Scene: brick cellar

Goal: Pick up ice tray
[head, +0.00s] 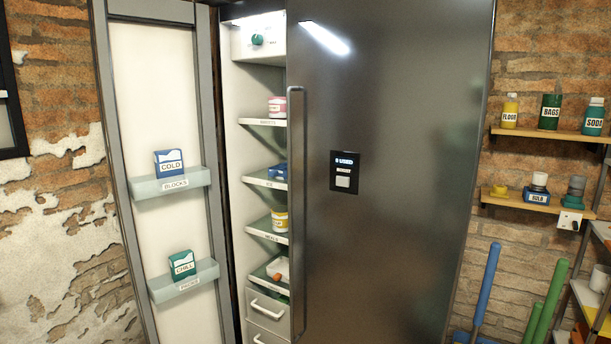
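A blue object (278,171), likely the ice tray, sits on the second shelf down (262,182) inside the freezer. The shelf's label is small and seems to read "ICE". The dark door (390,120) on the right hides the right part of the blue object and of the shelves. Neither of my grippers is in the head view.
A white inner door (150,100) stands open at the left, holding "COLD" (169,163) and "CHILL" (182,265) boxes. The visible opening is narrow. A long vertical handle (297,210) runs along the dark door's left edge. Wall shelves (521,203) with containers hang at right.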

